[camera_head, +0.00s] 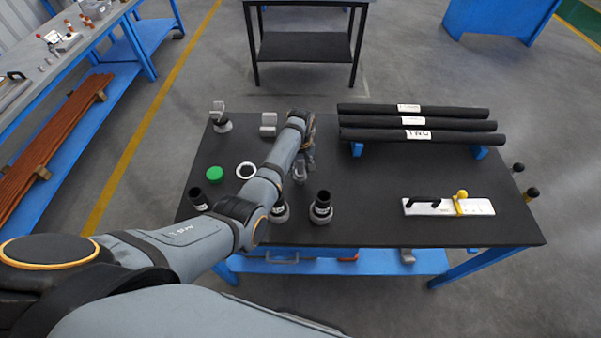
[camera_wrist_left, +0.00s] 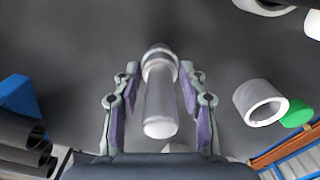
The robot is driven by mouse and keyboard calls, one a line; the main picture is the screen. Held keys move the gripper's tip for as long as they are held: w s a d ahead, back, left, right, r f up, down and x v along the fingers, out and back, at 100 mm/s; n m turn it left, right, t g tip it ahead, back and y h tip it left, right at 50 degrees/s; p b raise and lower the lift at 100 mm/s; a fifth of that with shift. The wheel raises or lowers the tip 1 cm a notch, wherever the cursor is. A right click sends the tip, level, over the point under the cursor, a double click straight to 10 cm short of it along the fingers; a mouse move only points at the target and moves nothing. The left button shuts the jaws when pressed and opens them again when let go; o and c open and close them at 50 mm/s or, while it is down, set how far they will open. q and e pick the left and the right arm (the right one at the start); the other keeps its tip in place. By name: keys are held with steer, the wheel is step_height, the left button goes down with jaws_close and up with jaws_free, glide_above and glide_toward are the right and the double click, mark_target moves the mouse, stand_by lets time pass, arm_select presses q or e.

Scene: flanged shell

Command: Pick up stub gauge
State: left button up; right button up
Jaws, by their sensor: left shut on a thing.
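The stub gauge (camera_wrist_left: 159,105) is a pale grey, shiny cylinder with a collar near its far end. In the head view the left gripper (camera_head: 304,145) is over the black table, left of the pipes, partly hidden by my own arm. A grey part of the gauge (camera_head: 300,168) shows just below it. My right gripper is in neither view.
A white plate with a yellow handle (camera_head: 461,204) lies at the right. The table's middle is clear.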

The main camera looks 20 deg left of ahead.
mark_target(301, 163)
arm_select(q)
steer(key=shift+r, duration=0.15)
jaws_close()
steer(key=shift+w+r, duration=0.1)
steer(key=shift+r, duration=0.15)
step_height(301, 163, up, 2)
steer(key=shift+r, duration=0.2)
steer(key=w+d+r+b, duration=0.7)
steer(key=d+r, duration=0.3)
steer(key=d, duration=0.2)
